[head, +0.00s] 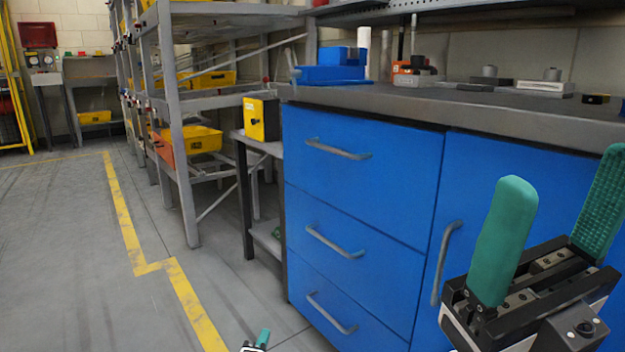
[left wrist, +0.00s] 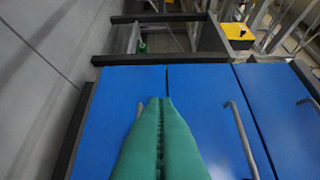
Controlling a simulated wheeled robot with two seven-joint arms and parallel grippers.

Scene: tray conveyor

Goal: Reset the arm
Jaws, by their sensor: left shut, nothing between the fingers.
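A second gripper, my right one (head: 558,215), stands large at the lower right of the head view. Its two green fingers point up, wide apart and empty, in front of the blue cabinet door.
The blue cabinet (head: 350,200) with grey handles fills the right, its grey worktop (head: 450,102) carrying a blue vise (head: 335,70) and small parts. A grey shelf rack (head: 180,130) with yellow bins stands behind. A yellow box (head: 261,120) sits on a low stand. Open floor (head: 70,240) lies left.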

